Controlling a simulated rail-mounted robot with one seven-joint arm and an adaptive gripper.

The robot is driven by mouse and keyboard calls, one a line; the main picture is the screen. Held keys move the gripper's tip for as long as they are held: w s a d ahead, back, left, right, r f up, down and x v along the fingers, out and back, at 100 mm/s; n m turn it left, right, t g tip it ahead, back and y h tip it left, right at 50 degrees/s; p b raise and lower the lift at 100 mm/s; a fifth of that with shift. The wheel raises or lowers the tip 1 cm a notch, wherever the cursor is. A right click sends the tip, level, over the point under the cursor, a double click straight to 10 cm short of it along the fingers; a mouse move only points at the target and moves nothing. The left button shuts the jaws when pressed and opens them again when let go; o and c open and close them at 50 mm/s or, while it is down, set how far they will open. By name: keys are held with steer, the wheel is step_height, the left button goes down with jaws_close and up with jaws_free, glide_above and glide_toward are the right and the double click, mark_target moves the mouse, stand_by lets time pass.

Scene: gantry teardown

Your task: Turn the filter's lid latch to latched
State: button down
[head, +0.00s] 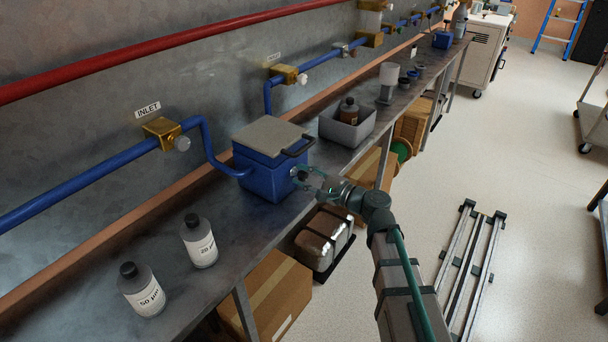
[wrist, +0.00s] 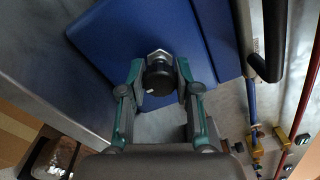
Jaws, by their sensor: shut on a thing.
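The filter is a blue box (head: 262,175) with a beige lid (head: 268,136) that lies closed on top, on the metal bench. A black handle sits on the lid's right edge. The lid latch is a round black knob (wrist: 158,80) with a small white mark, set before a silver hex nut on the blue front face in the wrist view. My gripper (wrist: 158,84) has one finger on each side of the knob and is shut on it. In the head view my gripper (head: 302,176) reaches the box's front from the right and hides most of the knob.
Two grey bottles (head: 198,241) stand on the bench at the left. A grey bin (head: 346,128) with a brown bottle stands right of the filter. A blue pipe (head: 211,150) runs behind. Cardboard boxes (head: 268,291) sit below the bench. The floor in front is partly clear.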

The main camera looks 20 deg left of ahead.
steer(key=c, duration=0.8)
jaws_free()
steer(key=shift+d, duration=0.1)
steer(key=v, duration=1.2)
steer(key=shift+s, duration=0.1)
